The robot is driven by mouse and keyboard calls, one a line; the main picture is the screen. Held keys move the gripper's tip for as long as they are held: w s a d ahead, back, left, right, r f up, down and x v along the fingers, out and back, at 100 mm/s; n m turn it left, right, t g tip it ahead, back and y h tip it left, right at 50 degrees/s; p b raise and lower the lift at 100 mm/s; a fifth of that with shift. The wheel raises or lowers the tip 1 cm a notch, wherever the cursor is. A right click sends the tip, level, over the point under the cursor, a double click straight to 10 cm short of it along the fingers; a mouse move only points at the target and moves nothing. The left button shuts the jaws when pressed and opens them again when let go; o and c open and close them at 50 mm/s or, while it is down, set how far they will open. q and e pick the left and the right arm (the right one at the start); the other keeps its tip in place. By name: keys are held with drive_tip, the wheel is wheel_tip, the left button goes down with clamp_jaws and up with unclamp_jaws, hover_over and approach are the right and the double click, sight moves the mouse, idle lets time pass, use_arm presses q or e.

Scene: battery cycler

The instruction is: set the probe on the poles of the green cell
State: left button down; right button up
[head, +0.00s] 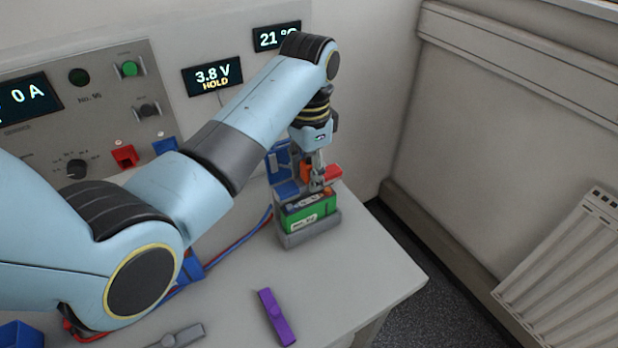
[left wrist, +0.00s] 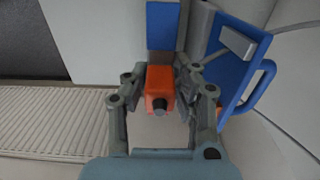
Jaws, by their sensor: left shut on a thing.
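The green cell (head: 308,222) sits upright in a grey holder (head: 312,238) near the table's back right. The orange probe (head: 306,170) shows just above and behind the cell's top. My left gripper (head: 318,184) points down over the cell. In the left wrist view my left gripper (left wrist: 161,98) is shut on the orange probe (left wrist: 160,82), a finger on each side. The fingers partly cover the probe and cell top in the head view, so I cannot tell whether the probe's tips touch the poles. My right gripper is not in view.
A display (head: 213,76) reads 3.8 V HOLD. A purple piece (head: 275,316) and a grey one (head: 179,337) lie in front. The right front table is clear.

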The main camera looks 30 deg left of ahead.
sight(309, 162)
use_arm(q)
drive_tip(key=shift+r, duration=2.15)
